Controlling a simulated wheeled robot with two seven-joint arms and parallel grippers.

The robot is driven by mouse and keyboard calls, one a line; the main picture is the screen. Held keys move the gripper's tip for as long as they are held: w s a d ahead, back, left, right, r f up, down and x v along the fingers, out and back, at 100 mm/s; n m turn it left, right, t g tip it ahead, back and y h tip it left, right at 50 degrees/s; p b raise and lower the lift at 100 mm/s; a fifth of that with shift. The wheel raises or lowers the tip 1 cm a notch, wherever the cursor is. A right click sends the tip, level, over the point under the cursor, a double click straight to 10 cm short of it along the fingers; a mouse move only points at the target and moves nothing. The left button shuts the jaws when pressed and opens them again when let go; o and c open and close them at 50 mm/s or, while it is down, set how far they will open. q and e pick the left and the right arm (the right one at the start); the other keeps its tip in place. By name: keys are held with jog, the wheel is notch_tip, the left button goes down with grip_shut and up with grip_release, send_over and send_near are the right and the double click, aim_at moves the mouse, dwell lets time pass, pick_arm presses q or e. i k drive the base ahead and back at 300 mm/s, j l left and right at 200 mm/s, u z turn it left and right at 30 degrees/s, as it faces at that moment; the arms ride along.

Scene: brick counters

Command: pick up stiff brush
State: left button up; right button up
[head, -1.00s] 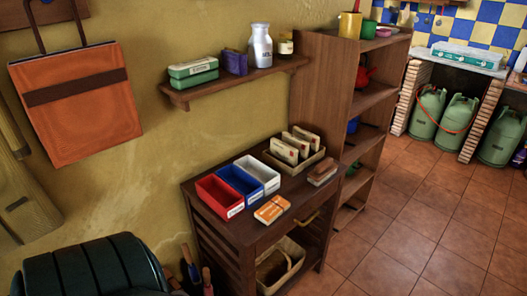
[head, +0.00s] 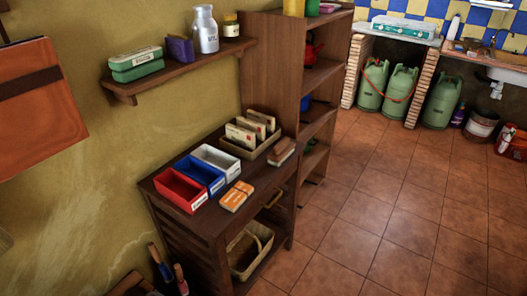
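A small brown block-shaped item (head: 282,151) lies at the right edge of the dark wooden side table (head: 232,216), beside the box of envelopes. It may be the stiff brush, but its bristles cannot be made out. Two handled tools, one with a dark handle (head: 156,253) and one with a reddish handle (head: 180,275), stand upright at the bottom left. Their lower ends are hidden, so I cannot tell if either is a brush. Neither of my grippers is in view.
Red (head: 180,191), blue (head: 202,175) and white (head: 222,158) trays and an orange pack (head: 236,196) share the tabletop. A wicker basket (head: 251,252) sits on the table's lower shelf. A tall wooden shelf (head: 275,75) stands behind. Tiled floor (head: 390,215) at right is clear.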

aim_at(282, 152)
jog(key=i+l, duration=0.25)
jog(key=i+l+u, duration=0.1)
jog(key=l, duration=0.3)
jog(key=i+l, duration=0.3)
jog(key=i+l+u, duration=0.1)
jog(key=i+l, duration=0.15)
jog(key=l, duration=0.15)
jog(key=i+l, duration=0.2)
jog(key=l, duration=0.2)
jog(key=i+l+u, duration=0.1)
jog(key=l, duration=0.25)
jog(key=i+l, duration=0.3)
jog(key=l+u, duration=0.05)
jog(key=l, duration=0.05)
